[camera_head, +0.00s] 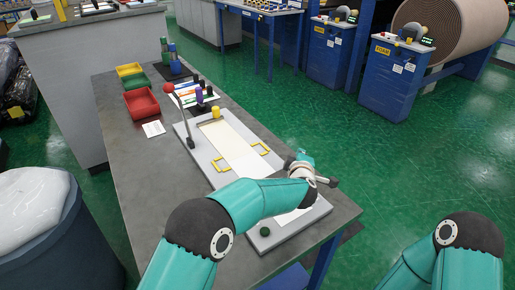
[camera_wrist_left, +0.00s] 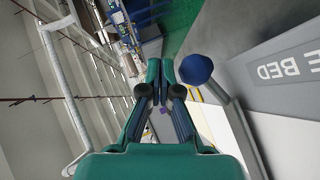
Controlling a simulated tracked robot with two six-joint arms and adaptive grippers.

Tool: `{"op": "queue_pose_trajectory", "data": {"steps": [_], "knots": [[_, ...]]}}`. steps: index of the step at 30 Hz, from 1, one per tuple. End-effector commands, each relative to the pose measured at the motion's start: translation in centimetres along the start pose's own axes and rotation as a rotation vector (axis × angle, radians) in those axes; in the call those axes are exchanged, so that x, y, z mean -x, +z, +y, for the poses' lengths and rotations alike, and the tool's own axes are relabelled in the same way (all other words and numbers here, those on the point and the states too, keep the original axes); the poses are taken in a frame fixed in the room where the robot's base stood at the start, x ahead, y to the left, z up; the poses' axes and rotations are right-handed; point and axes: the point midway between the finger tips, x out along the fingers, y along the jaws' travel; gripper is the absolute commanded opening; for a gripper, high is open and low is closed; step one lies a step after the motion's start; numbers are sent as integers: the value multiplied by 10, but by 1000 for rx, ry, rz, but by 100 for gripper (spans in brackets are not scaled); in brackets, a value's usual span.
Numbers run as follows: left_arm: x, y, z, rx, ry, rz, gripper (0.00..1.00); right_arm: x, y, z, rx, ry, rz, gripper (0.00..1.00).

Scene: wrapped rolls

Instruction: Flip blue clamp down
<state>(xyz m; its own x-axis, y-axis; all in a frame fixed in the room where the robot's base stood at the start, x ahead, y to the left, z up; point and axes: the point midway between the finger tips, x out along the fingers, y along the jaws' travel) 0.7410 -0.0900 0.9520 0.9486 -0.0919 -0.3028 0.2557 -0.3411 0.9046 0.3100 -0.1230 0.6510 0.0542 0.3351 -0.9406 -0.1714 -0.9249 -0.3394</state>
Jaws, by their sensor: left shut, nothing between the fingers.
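In the left wrist view a round dark blue knob (camera_wrist_left: 196,69) sits on the end of a grey lever (camera_wrist_left: 238,118). The lever stands up from the bed and is not lying flat. My left gripper (camera_wrist_left: 161,68) is shut and empty, just left of the knob in that view; I cannot tell whether they touch. In the head view my left arm (camera_head: 245,200) reaches over the near right end of the long grey bed (camera_head: 282,236) and hides the blue clamp. My right arm (camera_head: 460,245) shows at the lower right, its gripper out of view.
A red-knobbed lever (camera_head: 168,88) stands at the bed's far left. The bed carries a white strip (camera_head: 236,148), yellow handles (camera_head: 222,164) and a yellow cylinder (camera_head: 216,112). Red (camera_head: 141,104) and yellow (camera_head: 129,70) bins stand at the table's far left. Green floor lies open to the right.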

Motion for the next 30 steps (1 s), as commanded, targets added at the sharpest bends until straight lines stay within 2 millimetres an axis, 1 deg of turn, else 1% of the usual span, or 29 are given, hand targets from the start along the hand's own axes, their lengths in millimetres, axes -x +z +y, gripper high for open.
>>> {"op": "queue_pose_trajectory", "data": {"steps": [1, 5, 6, 7, 12, 16, 22, 30], "knots": [[4, -5, 13, 1, 2, 1, 0, 10, 0, -4, 0, 0, 0, 40], [12, -14, 35, 2, 2, 3, 0, 29, 0, -10, 0, 0, 0, 40], [17, -6, 35, 0, 4, 0, 0, 20, 0, -7, 0, 0, 1, 40], [22, -4, 39, 2, 5, 0, 0, 18, 0, -7, 0, 0, 1, 40], [49, 7, 62, 2, 5, 1, 0, 16, 0, -6, 0, 0, 0, 40], [65, 13, 76, 1, 3, 2, 0, 16, 0, -6, 0, 0, 0, 40], [78, 17, 88, 1, 2, 4, 0, 16, 0, -6, 0, 0, 0, 40], [80, 16, 89, 2, 0, 7, 0, 16, 0, -6, 0, 0, 0, 40]]}}
